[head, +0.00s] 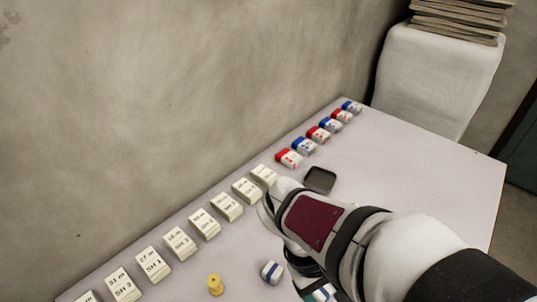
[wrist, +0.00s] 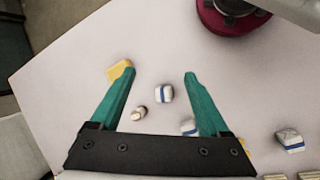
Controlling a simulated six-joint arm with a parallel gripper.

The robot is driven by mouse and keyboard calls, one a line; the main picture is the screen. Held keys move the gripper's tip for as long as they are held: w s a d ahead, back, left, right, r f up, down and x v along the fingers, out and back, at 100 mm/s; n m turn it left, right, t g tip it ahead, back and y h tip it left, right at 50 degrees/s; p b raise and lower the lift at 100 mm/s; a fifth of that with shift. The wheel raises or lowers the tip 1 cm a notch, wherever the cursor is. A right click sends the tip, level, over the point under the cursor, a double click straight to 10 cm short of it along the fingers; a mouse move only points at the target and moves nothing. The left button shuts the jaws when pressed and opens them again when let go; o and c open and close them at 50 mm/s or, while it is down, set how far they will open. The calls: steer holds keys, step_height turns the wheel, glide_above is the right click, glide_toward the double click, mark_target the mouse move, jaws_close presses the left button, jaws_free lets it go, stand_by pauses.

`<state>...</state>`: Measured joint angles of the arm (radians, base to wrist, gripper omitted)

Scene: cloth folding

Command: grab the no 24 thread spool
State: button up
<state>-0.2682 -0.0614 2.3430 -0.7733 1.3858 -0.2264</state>
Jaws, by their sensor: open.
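My gripper (wrist: 159,75) is open, its two green fingers apart above the table in the wrist view. Between the fingers in view lie a white block with a blue band (wrist: 164,93), a small beige cylinder (wrist: 139,115) and a second white-blue block (wrist: 188,126). No number 24 is legible on any of them, so I cannot tell which is the spool. A yellow spool-shaped object (head: 215,285) stands near the bottom edge of the head view. In the head view my arm hides most of the gripper.
A row of cream labelled boxes (head: 153,263) lines the wall side of the table. Red and blue blocks (head: 318,134) continue it, beside a dark tray (head: 320,179). A yellow block (wrist: 120,70) lies by the left finger. The table's right part is clear.

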steer(key=w+f+n+t+h, duration=0.2)
steer(key=w+n+h, duration=0.2)
steer(key=w+n, duration=0.35)
steer(key=w+a+f+n+t, duration=0.3)
steer(key=w+a+f+n, duration=0.1)
steer(key=a+n, duration=0.1)
steer(key=w+a+f+n+t, duration=0.3)
steer(key=w+a+n+t, duration=0.1)
steer(key=w+a+n, duration=0.1)
steer(key=w+a+f+n+t, duration=0.3)
steer(key=w+a+f+n, duration=0.1)
steer(key=w+a+n, duration=0.1)
steer(key=shift+w+a+f+n, duration=0.15)
steer(key=shift+a+f+n, duration=0.25)
steer(key=shift+n, duration=0.65)
steer(key=x, duration=1.5)
steer(key=shift+d, duration=0.15)
steer(key=shift+s, duration=0.2)
jaws_close()
